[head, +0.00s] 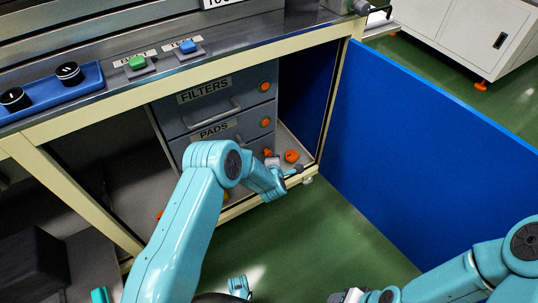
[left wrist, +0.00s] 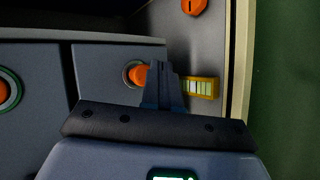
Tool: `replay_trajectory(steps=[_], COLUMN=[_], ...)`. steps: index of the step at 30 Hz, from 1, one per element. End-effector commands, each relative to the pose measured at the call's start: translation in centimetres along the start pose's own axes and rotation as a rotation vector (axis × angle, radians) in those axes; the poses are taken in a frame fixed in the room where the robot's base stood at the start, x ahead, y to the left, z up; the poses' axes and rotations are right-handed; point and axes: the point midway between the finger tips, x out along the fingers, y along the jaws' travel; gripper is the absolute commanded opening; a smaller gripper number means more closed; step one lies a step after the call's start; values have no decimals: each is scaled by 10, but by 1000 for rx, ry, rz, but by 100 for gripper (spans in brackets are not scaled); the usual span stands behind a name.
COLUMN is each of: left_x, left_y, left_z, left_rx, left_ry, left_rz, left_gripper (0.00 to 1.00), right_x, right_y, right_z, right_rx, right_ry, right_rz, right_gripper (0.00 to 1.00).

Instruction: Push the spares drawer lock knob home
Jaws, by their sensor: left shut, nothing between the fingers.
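The grey drawer stack stands under the bench, with FILTERS and PADS labels and an orange knob (head: 264,87) on the top drawer. My left arm hides the lowest front and any spares label in the head view. In the left wrist view, an orange lock knob (left wrist: 137,75) stands on the grey drawer front (left wrist: 100,72), just left of my fingertips; contact cannot be told. My left gripper (left wrist: 165,82) is shut and empty; in the head view it (head: 292,173) is low at the stack's right side. My right gripper (head: 350,296) is at the bottom edge, partly cut off.
A loose orange piece (head: 291,156) lies on the cabinet floor. A yellow striped item (left wrist: 200,87) is right of the fingers in the wrist view. The blue door (head: 430,140) is open at right. Cream frame posts bound the opening.

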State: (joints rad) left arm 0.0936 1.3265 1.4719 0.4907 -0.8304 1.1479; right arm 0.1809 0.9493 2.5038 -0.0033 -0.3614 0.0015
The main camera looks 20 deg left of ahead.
Motion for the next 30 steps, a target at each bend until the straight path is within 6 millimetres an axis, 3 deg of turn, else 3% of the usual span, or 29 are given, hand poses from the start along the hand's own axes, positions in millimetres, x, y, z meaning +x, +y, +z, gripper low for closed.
replay_trajectory(steps=[30], left_x=[6], left_y=[4], left_z=[-5], left_rx=[0], left_ry=[0], left_rz=[1], left_gripper=[0], right_x=[8], right_y=[3], right_z=[0], right_rx=[0], right_ry=[0], right_rz=[0], right_gripper=[55])
